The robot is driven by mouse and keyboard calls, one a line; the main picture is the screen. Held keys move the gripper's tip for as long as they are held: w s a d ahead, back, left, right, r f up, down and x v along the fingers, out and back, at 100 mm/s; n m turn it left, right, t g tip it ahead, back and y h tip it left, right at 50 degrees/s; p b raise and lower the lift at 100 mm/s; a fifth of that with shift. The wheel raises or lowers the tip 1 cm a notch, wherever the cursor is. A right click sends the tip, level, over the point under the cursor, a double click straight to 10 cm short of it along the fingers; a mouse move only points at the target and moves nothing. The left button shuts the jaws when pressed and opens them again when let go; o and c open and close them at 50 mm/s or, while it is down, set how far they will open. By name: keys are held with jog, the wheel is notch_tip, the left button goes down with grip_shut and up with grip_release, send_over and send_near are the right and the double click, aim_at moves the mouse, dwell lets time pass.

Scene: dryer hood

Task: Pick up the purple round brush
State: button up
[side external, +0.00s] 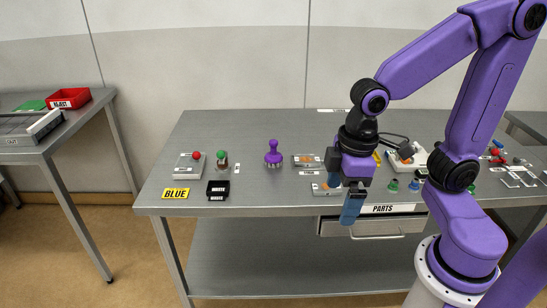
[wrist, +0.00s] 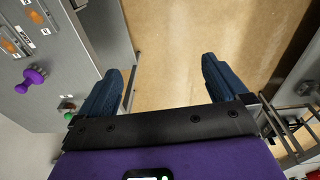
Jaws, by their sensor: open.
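The purple round brush (side external: 272,153) stands upright on the grey metal table, left of my gripper, with its knob handle on top. It also shows in the wrist view (wrist: 32,78) near the left edge, outside my fingers. My gripper (side external: 350,212) points down at the table's front edge, right of the brush and clear of it. In the wrist view my two blue fingers (wrist: 163,72) are spread apart, with only brown floor between them.
Left of the brush are a green-topped object (side external: 222,160), a red-knobbed box (side external: 187,165), a black WASTE block (side external: 217,190) and a yellow BLUE label (side external: 176,193). Right of it lies a small plate (side external: 306,161). A PARTS drawer (side external: 372,226) hangs below. Table in front of the brush is bare.

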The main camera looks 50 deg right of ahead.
jog(key=w+m+t, duration=0.1)
jog(key=w+m, duration=0.3)
jog(key=w, duration=0.7)
jog(key=m+t+h, duration=0.2)
jog(key=m+h, duration=0.1)
jog(key=m, duration=0.8)
send_near(273, 143)
jog(key=x, duration=0.9)
jog(key=shift+w+d+f, duration=0.1)
jog(key=shift+w+f, duration=0.05)
jog(key=shift+f, duration=0.1)
jog(key=shift+d+x, duration=0.15)
jog(key=shift+x, duration=1.2)
jog(key=shift+d+x, duration=0.1)
jog(key=shift+x, duration=1.2)
jog(key=shift+r, duration=0.1)
jog(key=c, duration=1.2)
jog(key=shift+o, duration=0.2)
